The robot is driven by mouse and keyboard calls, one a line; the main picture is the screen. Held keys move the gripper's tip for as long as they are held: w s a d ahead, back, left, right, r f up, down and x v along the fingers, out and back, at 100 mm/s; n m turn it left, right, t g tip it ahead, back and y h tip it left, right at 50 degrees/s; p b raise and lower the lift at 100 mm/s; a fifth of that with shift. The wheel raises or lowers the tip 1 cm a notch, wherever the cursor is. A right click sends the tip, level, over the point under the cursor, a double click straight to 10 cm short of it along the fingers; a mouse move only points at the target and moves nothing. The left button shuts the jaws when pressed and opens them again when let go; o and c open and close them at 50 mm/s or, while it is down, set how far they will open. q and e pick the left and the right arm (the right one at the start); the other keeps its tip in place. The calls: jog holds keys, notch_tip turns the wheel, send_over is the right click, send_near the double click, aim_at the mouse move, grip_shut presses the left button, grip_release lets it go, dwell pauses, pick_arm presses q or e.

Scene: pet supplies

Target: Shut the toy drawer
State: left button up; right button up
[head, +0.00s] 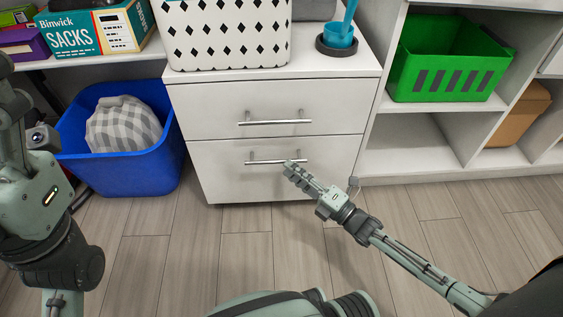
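A white cabinet (186,110) has two drawers with silver bar handles. The upper drawer (210,112) looks closed. The lower drawer (220,182) looks flush or nearly flush with the cabinet; I cannot tell whether a small gap is left. Which one is the toy drawer is not marked. My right gripper (291,168) is in front of the lower drawer, at the right part of its handle (262,162); its fingers look close together, and contact is unclear. My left gripper (10,105) is at the left edge, partly cut off, away from the cabinet.
A blue bin (125,172) with a checked cushion (122,126) stands left of the cabinet. A white basket with black diamonds (228,38) and a blue cup (339,36) stand on top. Right are shelves with a green crate (447,77). The wooden floor (300,245) in front is clear.

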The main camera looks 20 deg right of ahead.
jog(key=r+v, duration=0.1)
jog(key=v, duration=0.5)
jog(key=shift+s+d+f, duration=0.15)
jog(key=shift+s+f, duration=0.05)
jog(key=shift+f, duration=0.25)
